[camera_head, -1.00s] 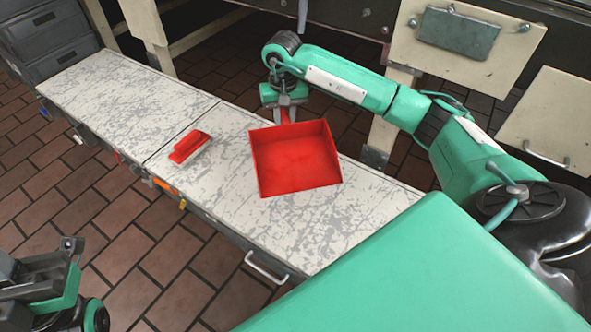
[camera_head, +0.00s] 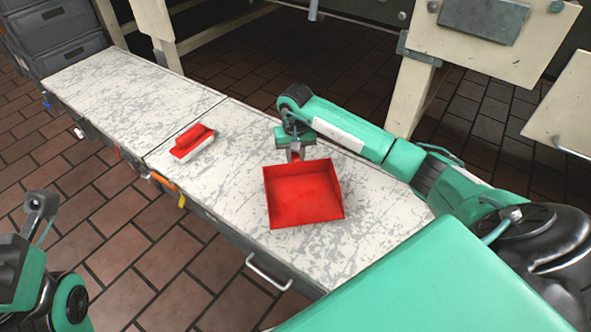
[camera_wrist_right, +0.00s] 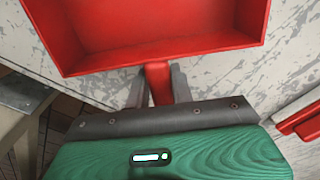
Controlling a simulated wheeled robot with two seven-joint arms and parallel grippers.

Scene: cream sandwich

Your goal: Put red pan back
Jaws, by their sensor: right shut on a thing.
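The red pan (camera_head: 303,195) is a square, shallow dustpan with raised walls. It is over the white scratched worktop, its open side facing the front; I cannot tell whether it touches the surface. My right gripper (camera_head: 295,152) is at the pan's far side, shut on its handle. The right wrist view shows the red handle (camera_wrist_right: 158,82) between the two fingers, with the pan body (camera_wrist_right: 160,35) beyond. My left arm shows at the lower left edge, away from the worktop; its fingertips cannot be made out.
A red brush with pale bristles (camera_head: 193,141) lies on the worktop (camera_head: 120,88), left of the pan. Grey drawers (camera_head: 55,40) stand at the far left end. Wooden legs and panels (camera_head: 495,35) stand behind. The worktop's left stretch is clear.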

